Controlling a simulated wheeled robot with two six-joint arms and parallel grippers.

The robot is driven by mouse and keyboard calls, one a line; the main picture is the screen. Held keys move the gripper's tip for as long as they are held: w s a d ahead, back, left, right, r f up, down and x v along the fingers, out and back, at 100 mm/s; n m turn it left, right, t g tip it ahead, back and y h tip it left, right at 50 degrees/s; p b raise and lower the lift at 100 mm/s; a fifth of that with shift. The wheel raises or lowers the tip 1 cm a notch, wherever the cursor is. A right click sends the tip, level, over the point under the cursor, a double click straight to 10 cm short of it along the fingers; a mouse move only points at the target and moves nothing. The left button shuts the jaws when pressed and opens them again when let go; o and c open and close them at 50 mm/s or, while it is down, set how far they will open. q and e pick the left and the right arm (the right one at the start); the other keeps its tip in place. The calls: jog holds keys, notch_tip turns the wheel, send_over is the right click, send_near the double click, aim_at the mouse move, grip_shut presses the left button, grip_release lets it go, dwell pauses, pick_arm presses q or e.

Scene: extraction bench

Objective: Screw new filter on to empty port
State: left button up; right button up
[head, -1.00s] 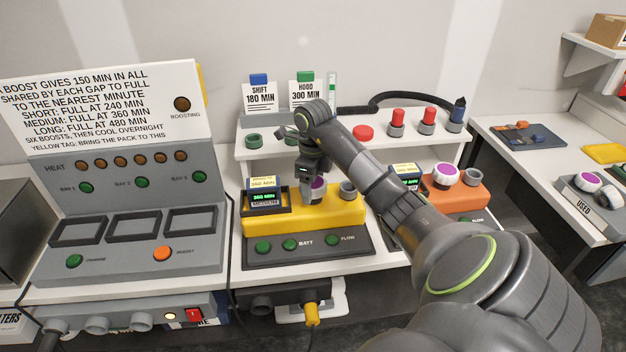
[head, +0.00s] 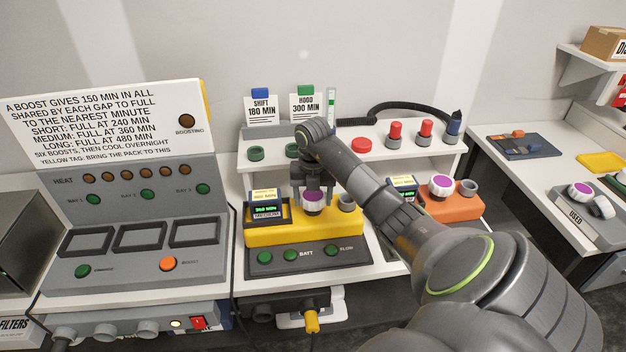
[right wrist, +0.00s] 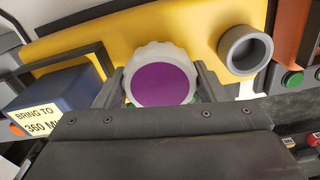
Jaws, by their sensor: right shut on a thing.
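My right gripper (head: 313,199) is shut on a white ribbed filter (head: 313,209) with a purple face, at the middle of the yellow unit (head: 290,230). In the right wrist view the filter (right wrist: 160,82) sits between the two fingers (right wrist: 161,95). Its underside is hidden, so I cannot tell whether it is seated on a port. A grey open port (head: 347,202) stands on the yellow unit just right of the filter; it shows as an empty ring in the right wrist view (right wrist: 245,52). My left gripper is not in view.
A dark battery pack (head: 265,208) sits left of the filter. An orange unit (head: 450,208) at right carries another purple-faced filter (head: 441,186) and a grey port (head: 468,187). Used filters lie in a tray (head: 580,218). A shelf (head: 280,162) stands behind.

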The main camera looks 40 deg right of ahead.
jog(key=m+p, duration=0.2)
jog(key=m, duration=0.3)
jog(key=shift+r+m, duration=0.15)
jog(key=shift+m, duration=0.25)
jog(key=shift+m+p, duration=0.6)
jog(key=shift+m, duration=0.6)
jog(key=o, duration=1.1)
jog(key=shift+f, duration=0.2)
